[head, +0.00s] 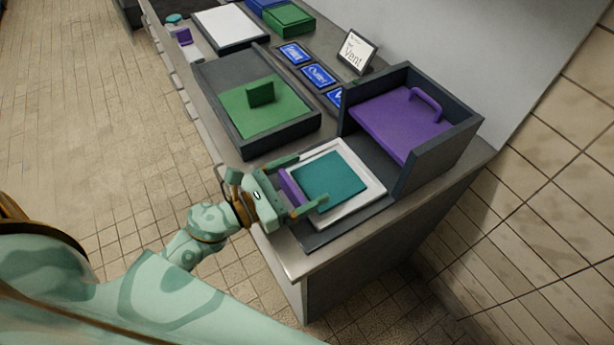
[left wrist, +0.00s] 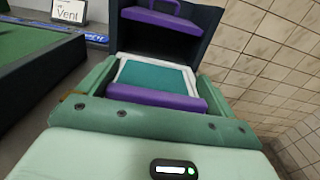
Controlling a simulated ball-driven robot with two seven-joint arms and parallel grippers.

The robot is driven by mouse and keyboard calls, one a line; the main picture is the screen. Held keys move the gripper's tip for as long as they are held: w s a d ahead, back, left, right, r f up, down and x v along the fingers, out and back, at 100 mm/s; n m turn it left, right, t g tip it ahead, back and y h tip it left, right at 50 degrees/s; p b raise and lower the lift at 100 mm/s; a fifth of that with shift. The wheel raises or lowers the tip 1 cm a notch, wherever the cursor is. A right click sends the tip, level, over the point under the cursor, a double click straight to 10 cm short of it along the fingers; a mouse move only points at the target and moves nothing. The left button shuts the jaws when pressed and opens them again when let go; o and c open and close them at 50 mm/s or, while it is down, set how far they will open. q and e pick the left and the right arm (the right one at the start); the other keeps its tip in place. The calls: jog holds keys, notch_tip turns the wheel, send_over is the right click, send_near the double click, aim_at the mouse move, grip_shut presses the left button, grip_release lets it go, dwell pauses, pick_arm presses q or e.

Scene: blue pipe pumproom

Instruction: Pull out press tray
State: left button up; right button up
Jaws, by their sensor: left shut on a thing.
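The press tray (head: 370,181) is a white-rimmed tray with a teal sheet (head: 330,177) in it and a purple front handle (head: 290,188). It lies on a dark base in front of the press (head: 446,153), a dark box with a purple plate and handle (head: 400,122). My left gripper (head: 308,180) has its fingers on either side of the purple handle and is shut on it. In the left wrist view the handle (left wrist: 155,98) spans between the fingers, with the tray's far end at the press opening. My right gripper is not in view.
A dark tray with a green block plate (head: 262,112) stands left of the press tray. Blue labels (head: 318,75) and a "Vent" sign (head: 357,52) stand behind. A white tray (head: 229,26) and green box (head: 289,20) are farther along. The counter's front edge (head: 291,270) is near my gripper.

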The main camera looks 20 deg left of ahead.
pick_arm(q)
jog(key=o, duration=1.1)
jog(key=b+v, duration=0.2)
jog(key=v, duration=1.4)
jog(key=shift+s, duration=0.15)
